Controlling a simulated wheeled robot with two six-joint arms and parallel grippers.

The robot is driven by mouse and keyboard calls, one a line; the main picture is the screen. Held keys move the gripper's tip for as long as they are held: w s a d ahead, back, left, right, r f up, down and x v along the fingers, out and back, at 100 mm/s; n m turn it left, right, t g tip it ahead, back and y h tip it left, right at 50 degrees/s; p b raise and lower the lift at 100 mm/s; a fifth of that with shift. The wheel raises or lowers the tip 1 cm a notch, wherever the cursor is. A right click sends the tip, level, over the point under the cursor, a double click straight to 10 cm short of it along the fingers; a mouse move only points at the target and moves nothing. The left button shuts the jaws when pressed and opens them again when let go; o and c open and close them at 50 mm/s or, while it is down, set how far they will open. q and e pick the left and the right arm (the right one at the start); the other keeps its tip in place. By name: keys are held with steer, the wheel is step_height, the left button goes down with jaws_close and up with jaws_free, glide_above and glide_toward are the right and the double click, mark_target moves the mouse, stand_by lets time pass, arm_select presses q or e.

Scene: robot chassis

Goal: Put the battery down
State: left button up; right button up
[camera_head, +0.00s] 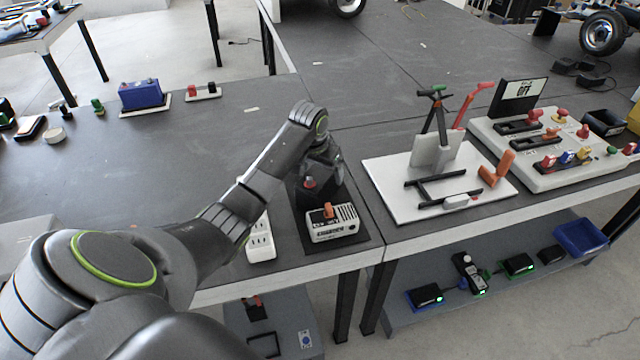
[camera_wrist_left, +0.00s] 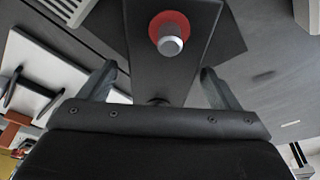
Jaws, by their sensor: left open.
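A black battery (camera_head: 318,192) with a red terminal stands at the front of the table, partly hidden under my left gripper (camera_head: 322,160). In the left wrist view the battery (camera_wrist_left: 160,72) shows a grey post with a red ring. The left gripper (camera_wrist_left: 158,82) is open, with one finger on each side of the battery; I cannot tell whether either finger touches it. A dark pad (camera_head: 362,238) lies under the battery and a white charger (camera_head: 333,229) with an orange knob. My right gripper is not in view.
A white power strip (camera_head: 260,240) lies left of the charger. A white board (camera_head: 395,203) with a black stand and red-orange parts is to the right, beside a switch panel (camera_head: 540,180). A blue battery (camera_head: 141,94) stands at the back left. The middle left of the table is clear.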

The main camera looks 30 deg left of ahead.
arm_select(q)
step_height(320, 180, down, 4)
steer(key=shift+a, duration=0.15)
steer(key=shift+w+f, duration=0.25)
steer(key=shift+f, duration=0.25)
steer(key=shift+c, duration=0.5)
jaws_close()
steer(key=shift+w+r, duration=0.1)
steer(key=shift+r, duration=0.2)
steer(key=shift+w+f, duration=0.1)
